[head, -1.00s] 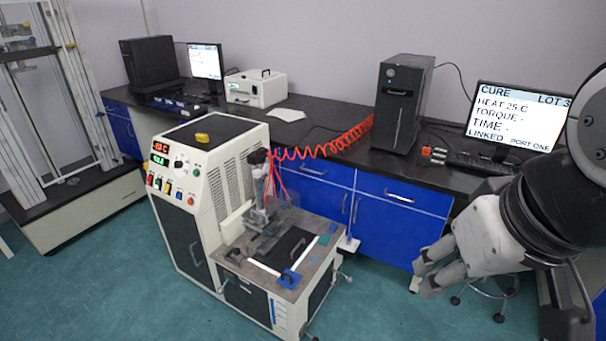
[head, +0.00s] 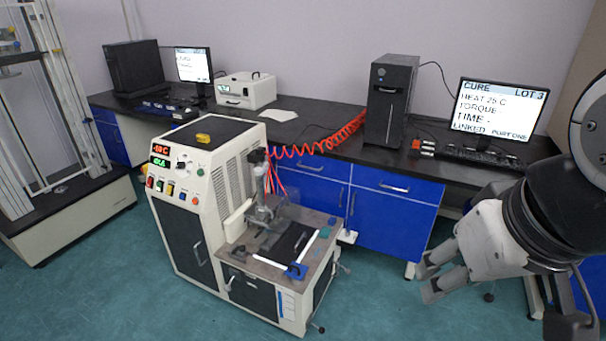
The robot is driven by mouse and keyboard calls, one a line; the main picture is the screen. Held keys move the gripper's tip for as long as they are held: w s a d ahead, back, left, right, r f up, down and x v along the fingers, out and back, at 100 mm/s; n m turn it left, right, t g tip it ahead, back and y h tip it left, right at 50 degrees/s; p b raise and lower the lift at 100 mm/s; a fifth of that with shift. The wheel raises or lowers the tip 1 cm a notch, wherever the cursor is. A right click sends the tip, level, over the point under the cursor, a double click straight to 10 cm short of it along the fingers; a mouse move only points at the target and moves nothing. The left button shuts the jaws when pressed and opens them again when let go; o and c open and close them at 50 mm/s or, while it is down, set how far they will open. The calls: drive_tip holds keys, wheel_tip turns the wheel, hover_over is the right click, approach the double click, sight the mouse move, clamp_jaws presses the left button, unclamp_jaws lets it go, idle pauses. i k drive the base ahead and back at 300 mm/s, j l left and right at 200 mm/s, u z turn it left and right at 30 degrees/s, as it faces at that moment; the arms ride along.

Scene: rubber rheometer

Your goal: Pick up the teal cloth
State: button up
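The teal cloth (head: 325,232) looks like a small teal patch near the right back edge of the rheometer's work surface (head: 240,262). My gripper (head: 428,281) is at the right of the head view, pointing left, well to the right of the work surface and apart from the cloth. Its two fingers show a gap between them and nothing is seen held there.
On the work surface are a black mat (head: 291,240), a blue piece (head: 296,271) and white strips. The cream rheometer cabinet (head: 178,210) stands left of it. A red coiled hose (head: 340,137) runs to the black bench. A PC tower (head: 390,100) and monitor (head: 497,112) stand on the bench.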

sight(324, 233)
drive_tip(key=i+j, duration=0.2)
drive_tip(key=i, duration=0.25)
drive_tip(key=i+j, duration=0.2)
drive_tip(key=i, duration=0.25)
drive_tip(key=i+j+u, duration=0.1)
drive_tip(key=i, duration=0.3)
drive_tip(key=i+j, duration=0.25)
drive_tip(key=i, duration=0.2)
